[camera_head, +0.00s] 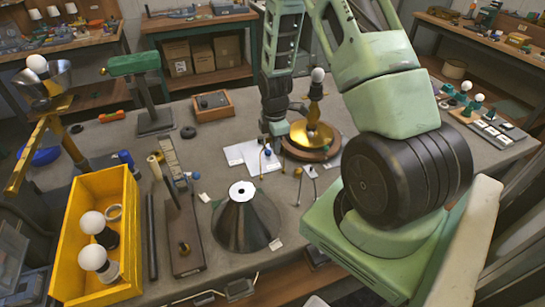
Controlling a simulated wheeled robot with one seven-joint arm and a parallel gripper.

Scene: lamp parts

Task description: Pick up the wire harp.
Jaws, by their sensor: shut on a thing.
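My gripper (272,130) points down over the middle of the bench, just left of the brass lamp base. It is shut on the wire harp (262,163), a thin brass-coloured wire that shows just below the fingers. The fingertips and the upper part of the harp are small and partly hidden, so the exact grip is hard to see. White paper sheets lie under and beside it.
The brass lamp base (313,133) with a bulb stands on a round wooden board close to the right. A metal cone shade (246,220) stands in front. A yellow crate (75,215) holds bulbs at left. A green-topped stand (150,95) and a wooden box (213,105) are behind.

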